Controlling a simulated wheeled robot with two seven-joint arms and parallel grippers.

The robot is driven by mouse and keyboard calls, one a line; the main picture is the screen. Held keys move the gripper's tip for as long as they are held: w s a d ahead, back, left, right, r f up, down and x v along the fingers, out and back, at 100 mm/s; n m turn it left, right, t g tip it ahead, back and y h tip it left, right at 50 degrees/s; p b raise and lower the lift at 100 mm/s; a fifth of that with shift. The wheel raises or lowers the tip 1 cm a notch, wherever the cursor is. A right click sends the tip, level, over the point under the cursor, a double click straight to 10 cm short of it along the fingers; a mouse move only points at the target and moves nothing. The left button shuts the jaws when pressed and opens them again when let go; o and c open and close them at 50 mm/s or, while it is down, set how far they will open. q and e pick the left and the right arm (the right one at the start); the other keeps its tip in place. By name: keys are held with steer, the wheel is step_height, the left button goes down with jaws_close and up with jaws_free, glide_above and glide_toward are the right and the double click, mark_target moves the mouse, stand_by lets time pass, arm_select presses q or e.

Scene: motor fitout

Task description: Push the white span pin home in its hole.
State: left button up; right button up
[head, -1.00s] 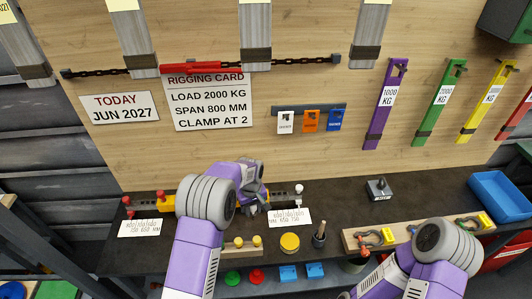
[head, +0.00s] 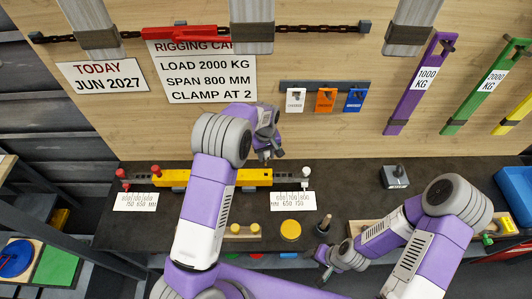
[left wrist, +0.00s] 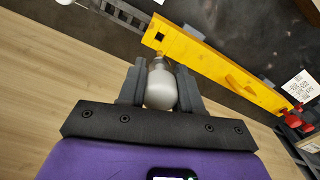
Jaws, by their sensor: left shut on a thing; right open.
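The white pin (head: 305,172) stands upright at the right end of the dark rail (head: 284,178), and its pale head is cut off at the top of the left wrist view (left wrist: 66,2). How deep it sits is too small to tell. My left gripper (head: 266,154) is over the right part of the yellow beam (head: 200,178). In the left wrist view it is shut on a pale rounded knob (left wrist: 161,90) with a brass-coloured tip towards the beam's end; I cannot tell what piece this is. My right gripper (head: 324,270) is open, low at the bench front.
Red pins (head: 155,170) stand at the left end. Scale cards (head: 293,201) lie before the rail. A dark upright tool (head: 323,225) and a yellow disc (head: 291,230) stand near my right gripper. A grey block (head: 395,176) is at the right.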

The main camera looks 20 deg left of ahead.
mark_target(266, 159)
arm_select(q)
steer(key=shift+f+b, duration=2.1)
steer(key=shift+f, duration=0.8)
steer(key=shift+b, duration=0.3)
steer(key=shift+f+b, duration=1.9)
steer(key=shift+f, duration=0.8)
steer(key=o, duration=1.1)
steer(key=shift+o, duration=0.2)
steer(key=shift+r, duration=0.1)
step_height(266, 159, up, 8)
steer(key=shift+f, duration=0.25)
